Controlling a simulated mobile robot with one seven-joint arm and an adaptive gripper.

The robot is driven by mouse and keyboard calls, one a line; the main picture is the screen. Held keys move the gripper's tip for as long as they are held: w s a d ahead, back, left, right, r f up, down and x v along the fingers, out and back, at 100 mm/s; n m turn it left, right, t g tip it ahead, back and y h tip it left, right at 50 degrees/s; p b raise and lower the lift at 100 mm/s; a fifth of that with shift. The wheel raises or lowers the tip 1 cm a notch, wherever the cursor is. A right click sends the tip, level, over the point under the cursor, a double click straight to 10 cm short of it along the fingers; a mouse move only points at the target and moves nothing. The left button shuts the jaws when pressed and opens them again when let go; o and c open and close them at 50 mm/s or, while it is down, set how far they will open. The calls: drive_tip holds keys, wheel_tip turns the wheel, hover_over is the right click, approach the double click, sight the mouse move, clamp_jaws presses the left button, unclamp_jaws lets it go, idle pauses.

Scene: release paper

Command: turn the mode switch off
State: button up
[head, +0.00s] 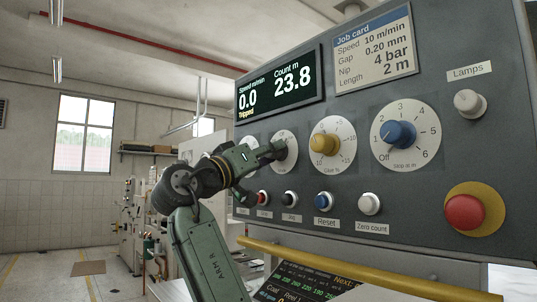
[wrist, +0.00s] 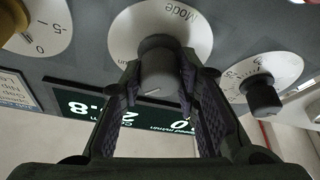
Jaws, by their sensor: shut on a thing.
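The mode switch is a dark grey knob (wrist: 159,66) on a round white dial (wrist: 128,36) marked "Mode", upside down in the wrist view. A light line shows on the knob's end. My gripper (wrist: 161,78) has one finger on each side of the knob and is shut on it. In the head view, my gripper (head: 272,151) reaches the panel from the left at this dial (head: 291,153). The gripper hides the knob and most of the dial's printing there, so I cannot read the setting.
Right of it are a yellow knob (head: 323,144) and a blue knob (head: 399,135). Push buttons line the panel below, with a red mushroom button (head: 464,212) at the right. A yellow rail (head: 340,267) runs underneath. The display (head: 279,84) reads speed 0.0, "Tripped", count 23.8.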

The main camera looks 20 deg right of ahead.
drive_tip(key=n, duration=0.2)
drive_tip(key=n+t+y, duration=0.1)
drive_tip(key=n, duration=0.1)
drive_tip(key=shift+n+y, duration=0.3)
drive_tip(key=shift+s+n+t+y, duration=0.1)
drive_tip(key=shift+n+t+y, duration=0.3)
drive_tip(key=shift+n, duration=0.65)
drive_tip(key=shift+n+t+y, duration=0.2)
drive_tip(key=shift+n+y, duration=0.3)
drive_tip(key=shift+n, duration=0.55)
drive_tip(key=o, duration=1.2)
drive_tip(key=v, duration=1.2)
drive_tip(key=shift+r, duration=0.1)
